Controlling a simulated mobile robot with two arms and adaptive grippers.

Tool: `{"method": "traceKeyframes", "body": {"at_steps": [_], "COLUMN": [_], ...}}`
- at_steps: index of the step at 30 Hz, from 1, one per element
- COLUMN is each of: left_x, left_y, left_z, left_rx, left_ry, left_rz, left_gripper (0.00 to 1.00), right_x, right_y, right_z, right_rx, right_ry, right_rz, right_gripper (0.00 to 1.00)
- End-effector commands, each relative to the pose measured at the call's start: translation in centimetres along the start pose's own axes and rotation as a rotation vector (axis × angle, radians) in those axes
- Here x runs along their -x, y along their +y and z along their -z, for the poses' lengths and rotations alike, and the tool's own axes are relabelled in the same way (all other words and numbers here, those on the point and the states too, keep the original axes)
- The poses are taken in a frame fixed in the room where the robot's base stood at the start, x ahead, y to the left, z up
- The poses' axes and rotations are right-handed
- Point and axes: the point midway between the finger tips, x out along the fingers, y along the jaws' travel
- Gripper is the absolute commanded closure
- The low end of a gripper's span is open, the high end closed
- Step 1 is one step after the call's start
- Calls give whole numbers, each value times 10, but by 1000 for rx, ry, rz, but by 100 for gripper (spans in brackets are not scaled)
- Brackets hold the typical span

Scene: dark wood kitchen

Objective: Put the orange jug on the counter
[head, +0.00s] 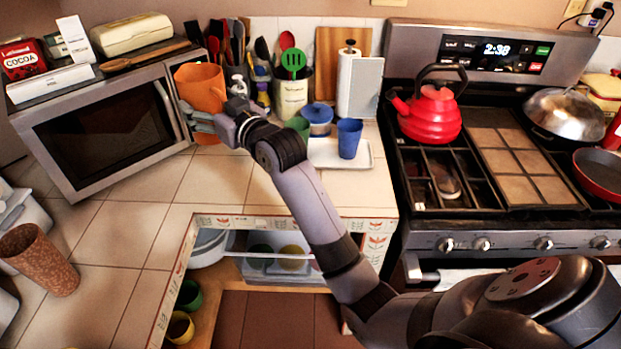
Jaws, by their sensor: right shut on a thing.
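The orange jug (201,88) is in the upper left of the head view, in front of the right side of the microwave. My right gripper (200,121) reaches it from the right and is shut on it near its lower part. The gripper hides part of the jug, and I cannot tell whether the jug's base touches the counter. The tiled counter (215,180) runs below the jug and around the corner. My left gripper does not show.
The microwave (105,135) stands just left of the jug. A utensil holder (291,96), a white tray (352,160) and a blue cup (349,138) are to the right. A brown tumbler (38,259) is at the left. The stove has a red kettle (432,113). Counter tiles in front are clear.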

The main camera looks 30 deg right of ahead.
Motion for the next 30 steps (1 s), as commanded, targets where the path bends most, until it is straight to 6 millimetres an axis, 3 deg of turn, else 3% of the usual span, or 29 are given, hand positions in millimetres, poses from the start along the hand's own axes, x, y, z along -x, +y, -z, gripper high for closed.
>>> {"method": "traceKeyframes", "body": {"at_steps": [5,8,21,30], "left_x": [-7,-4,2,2], "left_y": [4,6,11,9], "left_z": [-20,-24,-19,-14], "left_rx": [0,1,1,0], "left_ry": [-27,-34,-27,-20], "left_rz": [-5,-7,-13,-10], "left_gripper": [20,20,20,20], "right_x": [4,4,4,4], "right_y": [6,6,6,6], "right_z": [-9,-29,-139,-171], "right_rx": [-1,-3,0,1], "right_ry": [-1,-6,-2,-1], "right_rz": [-9,-9,-10,-9], "right_gripper": [56,56,56,56]}}
